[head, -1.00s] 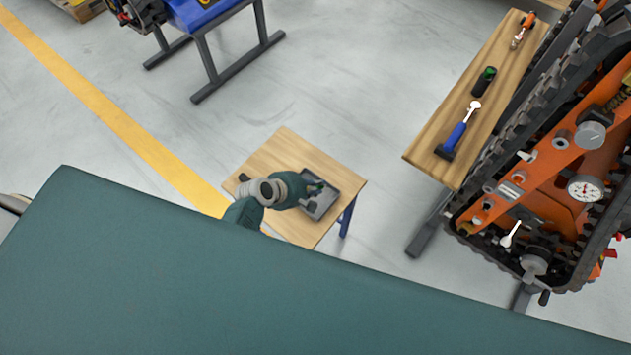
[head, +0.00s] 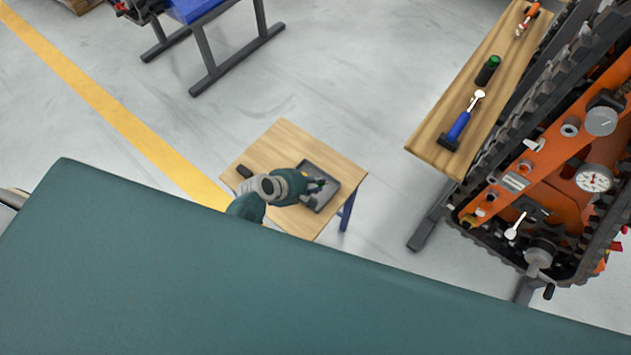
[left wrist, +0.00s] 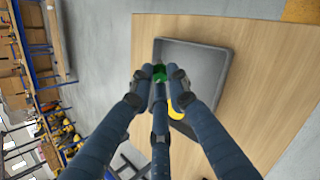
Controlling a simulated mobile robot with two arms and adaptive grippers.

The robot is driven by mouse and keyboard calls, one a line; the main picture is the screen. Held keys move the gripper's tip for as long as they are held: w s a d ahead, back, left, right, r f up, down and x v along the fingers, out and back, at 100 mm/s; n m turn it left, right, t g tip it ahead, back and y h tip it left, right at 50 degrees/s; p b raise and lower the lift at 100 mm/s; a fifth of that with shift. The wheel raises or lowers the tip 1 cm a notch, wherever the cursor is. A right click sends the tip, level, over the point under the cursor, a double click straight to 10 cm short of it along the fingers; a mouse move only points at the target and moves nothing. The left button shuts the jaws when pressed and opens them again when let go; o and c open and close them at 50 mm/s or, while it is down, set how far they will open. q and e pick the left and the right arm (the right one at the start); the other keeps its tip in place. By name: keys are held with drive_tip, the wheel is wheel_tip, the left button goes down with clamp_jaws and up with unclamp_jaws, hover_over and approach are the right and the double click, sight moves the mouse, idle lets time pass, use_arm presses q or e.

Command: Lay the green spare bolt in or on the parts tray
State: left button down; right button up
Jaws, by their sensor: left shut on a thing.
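The parts tray (head: 322,168) is a dark grey, shallow tray on a small wooden table. It also shows in the left wrist view (left wrist: 203,56). My left gripper (head: 316,186) is over the tray in the head view. In the left wrist view its three dark blue fingers (left wrist: 160,78) are closed around the green bolt (left wrist: 159,70), with only a little green showing between the fingertips. The bolt appears over the tray area; I cannot tell whether it touches the tray. A yellow thing (left wrist: 176,108) shows partly behind the fingers. My right gripper is not in view.
The wooden table (head: 281,140) has a small dark object (head: 244,171) at its left. A wooden bench (head: 437,135) at right carries a blue-handled tool (head: 459,128) and a green-topped cylinder (head: 488,70). An orange tracked carrier (head: 560,170) stands beside it.

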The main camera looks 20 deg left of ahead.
use_arm(q)
drive_tip(key=shift+f+b, duration=1.65)
drive_tip(key=shift+f, duration=0.75)
drive_tip(key=c, duration=1.6)
unclamp_jaws()
drive_tip(key=v, duration=1.2)
